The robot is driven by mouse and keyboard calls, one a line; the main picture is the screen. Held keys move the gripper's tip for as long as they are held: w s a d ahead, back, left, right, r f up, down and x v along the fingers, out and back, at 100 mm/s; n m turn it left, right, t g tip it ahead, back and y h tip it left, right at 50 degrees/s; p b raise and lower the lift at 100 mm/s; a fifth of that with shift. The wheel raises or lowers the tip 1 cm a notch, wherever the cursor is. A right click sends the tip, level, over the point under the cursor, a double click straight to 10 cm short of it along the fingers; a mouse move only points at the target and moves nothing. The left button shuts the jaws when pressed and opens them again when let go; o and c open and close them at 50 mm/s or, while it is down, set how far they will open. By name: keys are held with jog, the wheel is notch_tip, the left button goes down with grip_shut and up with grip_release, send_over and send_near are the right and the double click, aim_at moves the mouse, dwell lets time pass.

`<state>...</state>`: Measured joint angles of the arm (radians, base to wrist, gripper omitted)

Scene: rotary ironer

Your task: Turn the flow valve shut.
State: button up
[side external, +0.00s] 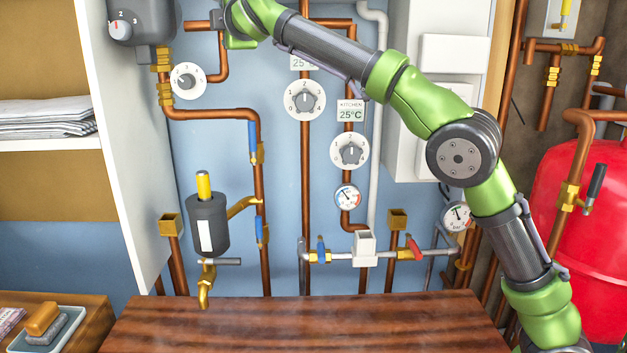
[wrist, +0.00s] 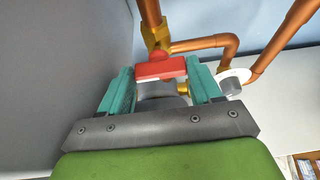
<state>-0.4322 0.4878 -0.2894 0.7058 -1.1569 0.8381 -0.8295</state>
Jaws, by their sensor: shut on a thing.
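A red valve handle (wrist: 160,68) shows in the wrist view, in front of a brass fitting on a copper pipe. My gripper (wrist: 162,76) has its two teal fingers against the two ends of this handle and is shut on it. A grey rounded part and a small brass piece show behind and below the handle, between the fingers. In the side external view my arm reaches to the top left, where its end is at the picture's upper edge. The held handle cannot be made out there. How far the handle is turned cannot be told.
A white round dial (wrist: 234,80) sits close right of my fingers. A grey wall fills the wrist view's left. In the side external view, copper pipes, several blue levers, a red lever (side external: 414,248) and dials line the blue wall. The wooden counter (side external: 300,325) is clear.

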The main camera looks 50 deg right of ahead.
dwell(0.5)
jog(key=o, duration=1.1)
jog(key=shift+c, duration=0.2)
jog(key=shift+r, duration=0.1)
